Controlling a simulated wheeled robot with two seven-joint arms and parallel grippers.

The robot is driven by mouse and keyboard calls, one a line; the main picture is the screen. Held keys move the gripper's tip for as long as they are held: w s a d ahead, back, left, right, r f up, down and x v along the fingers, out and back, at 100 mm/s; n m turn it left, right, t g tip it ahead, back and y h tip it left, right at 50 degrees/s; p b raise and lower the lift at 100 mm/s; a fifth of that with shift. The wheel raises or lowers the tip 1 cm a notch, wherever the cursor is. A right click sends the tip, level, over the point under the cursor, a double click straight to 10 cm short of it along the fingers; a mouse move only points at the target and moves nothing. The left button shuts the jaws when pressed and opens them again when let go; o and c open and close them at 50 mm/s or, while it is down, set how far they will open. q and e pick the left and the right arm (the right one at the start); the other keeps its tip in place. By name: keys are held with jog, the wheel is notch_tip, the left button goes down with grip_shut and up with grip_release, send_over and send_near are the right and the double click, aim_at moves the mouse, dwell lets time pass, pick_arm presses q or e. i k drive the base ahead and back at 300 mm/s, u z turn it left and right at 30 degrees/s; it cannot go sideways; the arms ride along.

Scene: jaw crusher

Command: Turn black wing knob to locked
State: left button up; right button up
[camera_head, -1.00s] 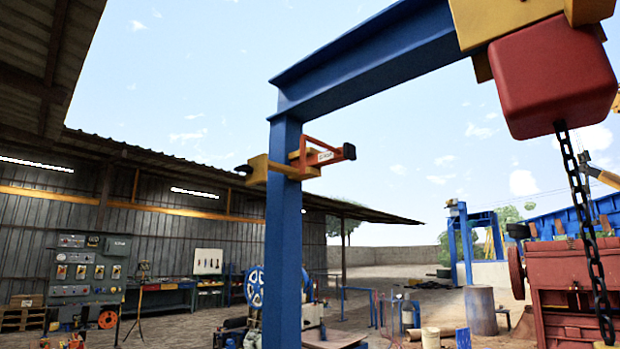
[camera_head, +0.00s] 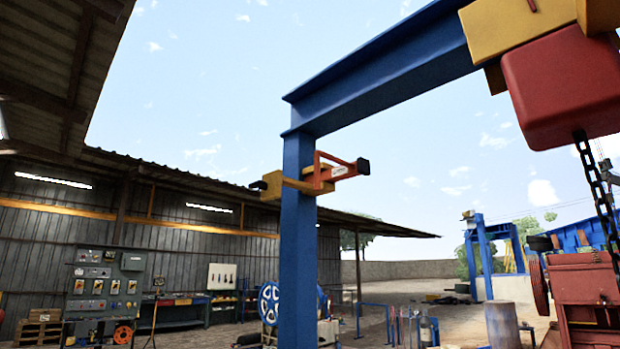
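A blue steel post (camera_head: 298,250) carries a yellow clamp (camera_head: 278,187) with an orange bracket (camera_head: 335,175) at about mid-height. A small black knob-like part (camera_head: 259,185) sticks out at the clamp's left end. A black block (camera_head: 363,166) caps the bracket's right end. Both are small, and I cannot tell whether either is the wing knob or which way it is turned. Neither of my grippers is in view.
A blue beam (camera_head: 380,85) runs from the post to a red hoist block (camera_head: 565,90) with a hanging black chain (camera_head: 597,190). A tool panel (camera_head: 105,285) and workbench stand by the shed wall at left. Red machinery (camera_head: 585,290) stands at right. Open yard lies behind.

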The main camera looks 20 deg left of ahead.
aim_at(261, 184)
jog(key=z, duration=0.15)
jog(key=k, duration=0.4)
jog(key=u, duration=0.75)
jog(key=i, duration=1.3)
jog(key=z, duration=0.2)
